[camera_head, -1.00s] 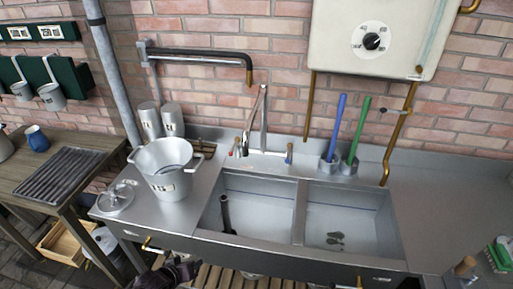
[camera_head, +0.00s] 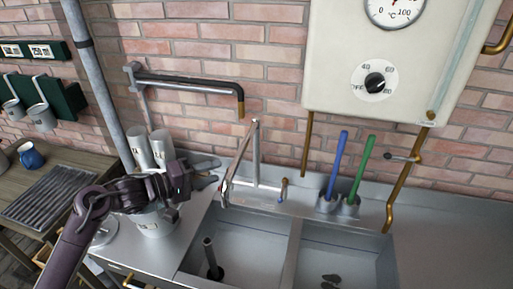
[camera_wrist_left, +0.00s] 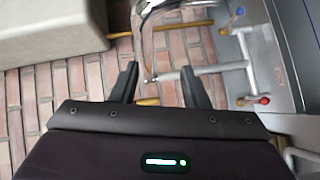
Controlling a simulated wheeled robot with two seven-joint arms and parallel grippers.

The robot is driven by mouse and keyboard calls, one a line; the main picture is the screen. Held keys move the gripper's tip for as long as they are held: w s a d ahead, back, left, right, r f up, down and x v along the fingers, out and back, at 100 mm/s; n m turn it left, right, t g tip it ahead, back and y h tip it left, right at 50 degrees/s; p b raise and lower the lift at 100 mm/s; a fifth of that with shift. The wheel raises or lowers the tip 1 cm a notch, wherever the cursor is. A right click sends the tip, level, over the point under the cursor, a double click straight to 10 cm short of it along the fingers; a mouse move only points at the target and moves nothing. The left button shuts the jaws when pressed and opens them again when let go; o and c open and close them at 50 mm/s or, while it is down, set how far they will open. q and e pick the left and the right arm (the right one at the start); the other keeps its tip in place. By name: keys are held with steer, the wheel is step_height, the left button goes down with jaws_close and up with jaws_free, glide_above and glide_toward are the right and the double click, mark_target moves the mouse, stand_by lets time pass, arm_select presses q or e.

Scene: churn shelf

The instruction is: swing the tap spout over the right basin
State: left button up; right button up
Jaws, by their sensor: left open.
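The chrome tap stands behind the sink with a red and a blue knob (camera_head: 283,190). Its spout (camera_head: 239,150) slopes from a high peak down to the left, its end over the left basin (camera_head: 245,245). The right basin (camera_head: 350,262) has nothing over it. My right gripper is not in view.
A steel pot (camera_head: 155,222) stands left of the sink, partly hidden by my left arm, with two canisters (camera_head: 162,147) behind. Blue (camera_head: 338,165) and green (camera_head: 361,170) handles stand in holders right of the tap. A black wall pipe (camera_head: 190,82) and a white heater (camera_head: 400,60) hang above.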

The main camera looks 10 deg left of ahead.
mark_target(236, 162)
arm_select(q)
steer(key=shift+h, duration=0.3)
steer(key=p+x, duration=0.1)
steer(key=x, duration=0.1)
steer(key=r+p+x, duration=0.1)
steer(key=x, duration=0.2)
steer(key=p+x, duration=0.1)
steer(key=x, duration=0.1)
steer(key=shift+w+d+r, duration=0.1)
steer(key=shift+d+r, duration=0.15)
steer(key=shift+d, duration=0.2)
steer(key=shift+a, duration=0.1)
jaws_close()
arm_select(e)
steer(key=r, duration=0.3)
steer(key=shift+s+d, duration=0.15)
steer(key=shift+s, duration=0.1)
